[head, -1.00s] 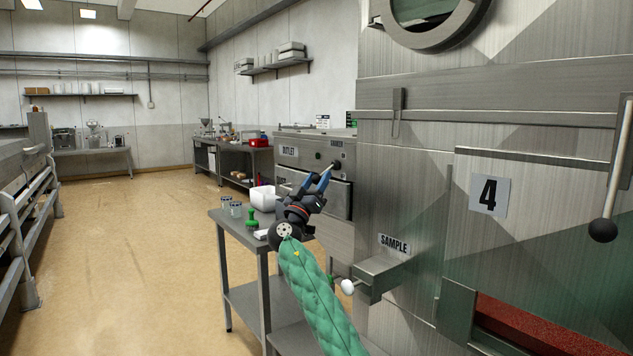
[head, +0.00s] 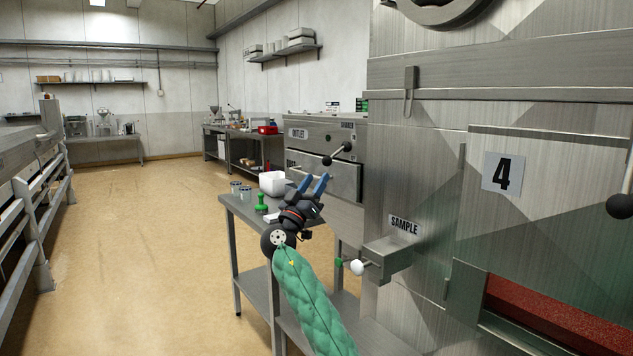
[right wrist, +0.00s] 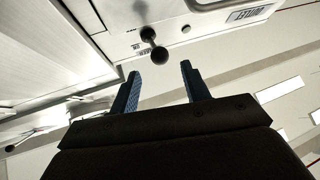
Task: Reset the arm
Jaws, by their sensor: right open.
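My right arm, in a green quilted sleeve, reaches up from the bottom of the head view. Its gripper (head: 314,184) has blue fingers, which are apart with nothing between them. It is above the small steel table, in front of the outlet panel (head: 325,150). In the right wrist view the gripper (right wrist: 160,85) shows two separated fingers. A black ball-ended lever (right wrist: 154,48) appears beyond them, apart from the fingers. The same lever (head: 336,154) sticks out of the panel in the head view. My left gripper is not in view.
The steel table (head: 243,208) holds a white tub (head: 272,183), small jars (head: 245,193) and a green stamp-like object (head: 262,202). The SAMPLE chute (head: 389,258) with a white knob juts out right of my arm. Open floor (head: 150,230) lies left, bounded by a railing (head: 45,215).

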